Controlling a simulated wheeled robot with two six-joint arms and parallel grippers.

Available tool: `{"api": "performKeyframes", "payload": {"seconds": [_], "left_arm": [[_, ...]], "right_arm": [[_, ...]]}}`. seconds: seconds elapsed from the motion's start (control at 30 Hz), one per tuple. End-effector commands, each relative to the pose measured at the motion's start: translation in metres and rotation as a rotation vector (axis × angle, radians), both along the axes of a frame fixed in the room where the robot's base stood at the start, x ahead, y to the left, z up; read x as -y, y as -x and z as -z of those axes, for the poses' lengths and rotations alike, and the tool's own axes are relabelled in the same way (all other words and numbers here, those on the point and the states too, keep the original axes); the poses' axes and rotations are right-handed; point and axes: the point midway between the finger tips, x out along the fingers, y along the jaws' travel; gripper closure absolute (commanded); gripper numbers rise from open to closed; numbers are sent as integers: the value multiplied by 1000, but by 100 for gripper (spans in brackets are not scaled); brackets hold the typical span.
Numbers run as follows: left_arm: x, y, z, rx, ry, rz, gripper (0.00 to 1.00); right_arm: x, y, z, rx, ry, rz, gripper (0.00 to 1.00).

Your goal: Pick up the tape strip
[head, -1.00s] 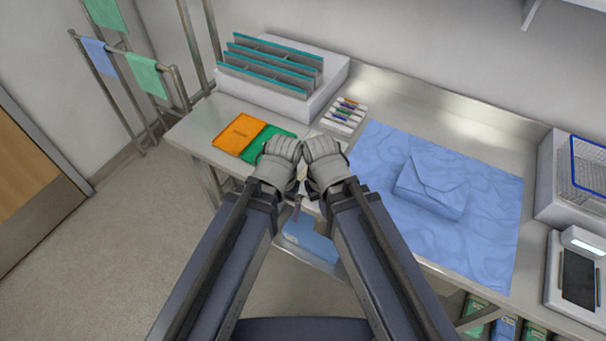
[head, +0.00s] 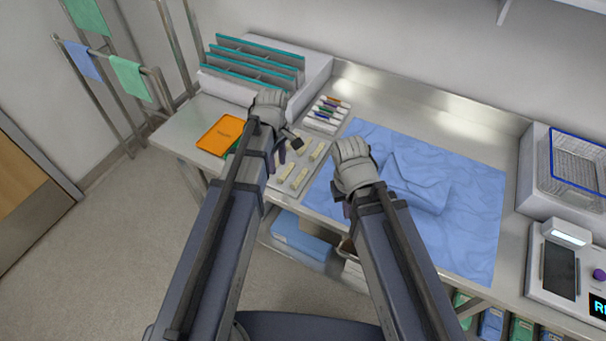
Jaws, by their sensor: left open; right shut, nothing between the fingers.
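Several short beige tape strips lie on a light grey tray (head: 275,184) near the table's front edge in the head view. One tape strip (head: 317,151) is at the tray's right, another (head: 286,172) nearer the front. My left gripper (head: 289,150) is open over the tray's left back part, its dark fingers partly hidden by my arm. It holds no strip that I can see. My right gripper (head: 347,210) is shut and empty, mostly hidden below my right wrist, over the left edge of the blue drape.
An orange packet (head: 220,135) lies left of my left arm, with a green one mostly hidden. A marker rack (head: 327,113) and file organiser (head: 254,68) stand behind. A folded blue pack (head: 418,183) lies on the blue drape (head: 462,235). A wire basket (head: 578,160) stands right.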

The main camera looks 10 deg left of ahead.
Motion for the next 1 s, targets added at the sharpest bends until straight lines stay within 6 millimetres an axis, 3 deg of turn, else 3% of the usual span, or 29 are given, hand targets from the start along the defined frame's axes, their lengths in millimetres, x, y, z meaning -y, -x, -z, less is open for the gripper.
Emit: {"api": "performKeyframes", "payload": {"seconds": [0.2, 0.37, 0.63, 1.0], "left_arm": [[-13, -12, -1, 5, 8, -143, 57], [-13, -12, 3, 5, 8, -145, 57], [-13, -11, 26, 6, 7, -143, 57], [-13, -10, 37, 6, 7, -142, 57]], "right_arm": [[0, 0, -1, 0, 0, 0, 100], [0, 0, 3, 0, 0, 0, 100], [0, 0, 26, 0, 0, 1, 100], [0, 0, 37, 0, 0, 1, 100]]}}
